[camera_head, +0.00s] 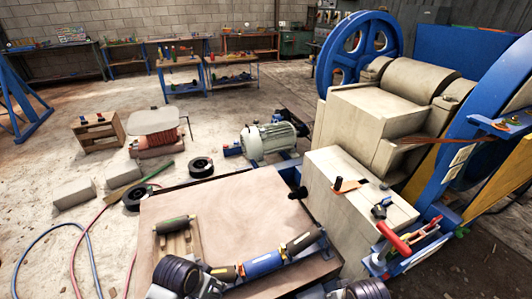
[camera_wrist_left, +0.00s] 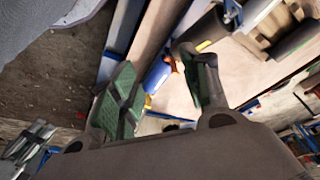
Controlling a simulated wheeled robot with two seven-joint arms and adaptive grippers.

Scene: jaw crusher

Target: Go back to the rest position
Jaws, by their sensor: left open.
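My left gripper (camera_wrist_left: 157,72) is open in the left wrist view, its two green-padded fingers apart with nothing held between them. A blue cylindrical tool (camera_wrist_left: 160,74) shows beyond the gap, below the fingers. In the head view my left arm and gripper (camera_head: 210,285) are at the bottom edge, beside the wooden work table (camera_head: 225,210); the fingers are hard to make out there. The blue tool (camera_head: 263,264) lies in a row with dark tools along the table's front. My right gripper does not show clearly; only a dark ridged part is at the bottom edge.
The jaw crusher (camera_head: 385,110) with blue flywheels fills the right side. A red-handled tool (camera_head: 394,240) lies at its front. A pale green motor (camera_head: 268,140) stands behind the table. Hoses, blocks and a small crate (camera_head: 98,132) lie on the floor at left.

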